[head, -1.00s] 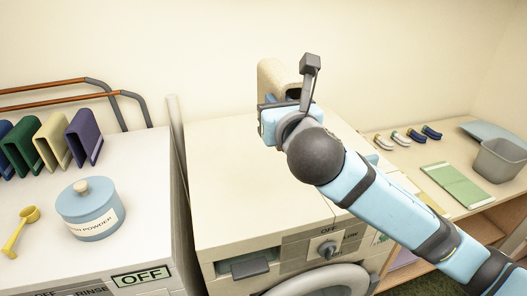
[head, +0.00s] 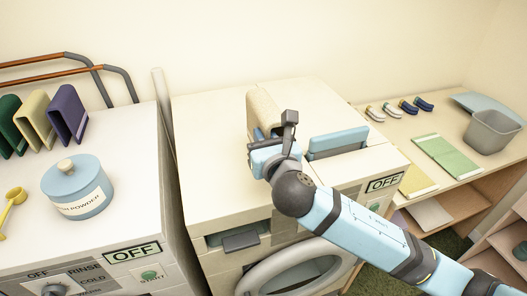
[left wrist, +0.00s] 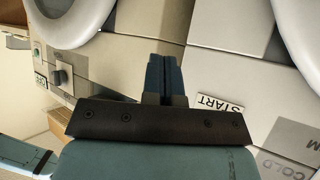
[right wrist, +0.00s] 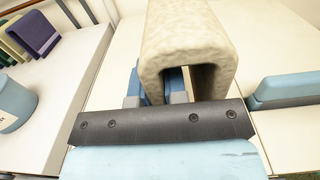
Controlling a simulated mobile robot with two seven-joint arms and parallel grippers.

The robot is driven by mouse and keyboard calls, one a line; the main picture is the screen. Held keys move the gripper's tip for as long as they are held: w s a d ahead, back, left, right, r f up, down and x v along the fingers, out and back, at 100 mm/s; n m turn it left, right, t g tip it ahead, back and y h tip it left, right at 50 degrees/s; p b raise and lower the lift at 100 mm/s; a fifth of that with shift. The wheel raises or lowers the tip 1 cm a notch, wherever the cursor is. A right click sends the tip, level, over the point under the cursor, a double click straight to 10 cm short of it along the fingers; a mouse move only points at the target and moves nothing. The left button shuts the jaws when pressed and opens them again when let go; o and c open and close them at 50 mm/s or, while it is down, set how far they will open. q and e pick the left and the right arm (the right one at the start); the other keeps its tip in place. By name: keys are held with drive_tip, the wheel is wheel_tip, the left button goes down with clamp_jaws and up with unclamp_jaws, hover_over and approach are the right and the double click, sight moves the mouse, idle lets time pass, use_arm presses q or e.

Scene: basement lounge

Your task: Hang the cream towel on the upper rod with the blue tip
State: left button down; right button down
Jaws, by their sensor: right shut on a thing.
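My right gripper (head: 262,152) is shut on a thick cream towel (head: 262,112), folded into an upside-down U. In the right wrist view the towel (right wrist: 185,40) stands up from the fingers, over the white machine top. Two orange-brown rods (head: 40,60) with grey bent ends, one higher than the other, stand behind the left machine; no blue tip shows. My left gripper is outside the head view; in the left wrist view its fingers (left wrist: 163,75) are together, with nothing seen between them, in front of machine fronts.
Green, cream and purple folded towels (head: 67,115) stand on the left machine, near a blue powder tub (head: 78,188) and yellow scoop (head: 12,198). A light blue block (head: 338,143) lies right of my gripper. A shelf (head: 395,135) at right holds a grey bin (head: 490,130).

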drive_tip(key=shift+f, duration=2.1)
drive_tip(key=shift+f, duration=0.1)
drive_tip(key=c, duration=1.2)
unclamp_jaws()
drive_tip(key=shift+f, duration=0.1)
drive_tip(key=shift+o, duration=0.2)
